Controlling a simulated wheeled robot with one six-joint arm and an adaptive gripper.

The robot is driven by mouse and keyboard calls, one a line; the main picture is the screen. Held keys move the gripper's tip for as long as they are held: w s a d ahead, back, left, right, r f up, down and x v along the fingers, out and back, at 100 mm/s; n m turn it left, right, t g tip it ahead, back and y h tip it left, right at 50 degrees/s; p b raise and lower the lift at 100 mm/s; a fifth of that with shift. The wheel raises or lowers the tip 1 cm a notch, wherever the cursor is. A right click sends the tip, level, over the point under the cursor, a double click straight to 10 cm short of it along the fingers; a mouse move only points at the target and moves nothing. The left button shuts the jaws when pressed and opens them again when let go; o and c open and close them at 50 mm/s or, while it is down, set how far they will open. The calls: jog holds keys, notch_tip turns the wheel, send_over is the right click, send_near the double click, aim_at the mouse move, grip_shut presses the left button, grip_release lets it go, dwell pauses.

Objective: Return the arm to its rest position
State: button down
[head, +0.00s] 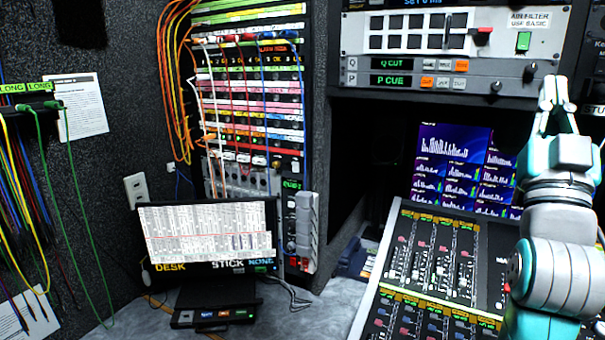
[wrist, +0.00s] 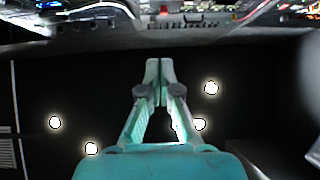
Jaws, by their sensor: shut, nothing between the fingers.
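My arm is at the right of the head view, in white and teal, raised in front of the mixing console (head: 432,262). My gripper (head: 554,82) points upward there, close to the right end of the rack units. The wrist view shows its two fingers (wrist: 159,68) with the tips together and nothing between them. The wrist view looks over a dark area with several bright round lights. The lower part of my arm runs out of the head view at the bottom right.
Rack units (head: 440,79) with lit buttons sit behind my gripper. A purple screen (head: 452,160) stands left of my arm. A monitor (head: 209,236) stands on the grey desk (head: 325,311). A patch bay (head: 250,100) with hanging cables is behind it. Cables (head: 70,170) hang on the left wall.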

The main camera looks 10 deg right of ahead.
jog(key=w+a+f+n+y, duration=0.2)
jog(key=f+y, duration=0.1)
jog(key=f, duration=0.8)
jog(key=w+a+f+n+y, duration=0.1)
jog(key=a+f+n+y, duration=0.2)
jog(key=f, duration=0.8)
jog(key=s+a+f+g+y, duration=0.1)
jog(key=s+a+f+y, duration=0.15)
jog(key=f, duration=0.65)
jog(key=s+a+f+g+y, duration=0.1)
jog(key=s+a+f+y, duration=0.15)
jog(key=f, duration=0.65)
jog(key=s+a+f+g+y, duration=0.1)
jog(key=s+a+f+g, duration=0.15)
jog(key=s+f, duration=0.45)
jog(key=s+a+f+g+y, duration=0.1)
jog(key=s+a+f, duration=0.2)
jog(key=s+f, duration=0.4)
jog(key=s+a+f+g+y, duration=0.1)
jog(key=s+f, duration=0.1)
jog(key=s, duration=0.7)
jog(key=s+a+f+n+g, duration=0.1)
jog(key=s+a+f+g, duration=0.1)
jog(key=s, duration=0.8)
jog(key=shift+a+f+y, duration=0.15)
jog(key=shift+f+y, duration=0.25)
jog(key=shift+f, duration=0.3)
jog(key=shift+g, duration=0.25)
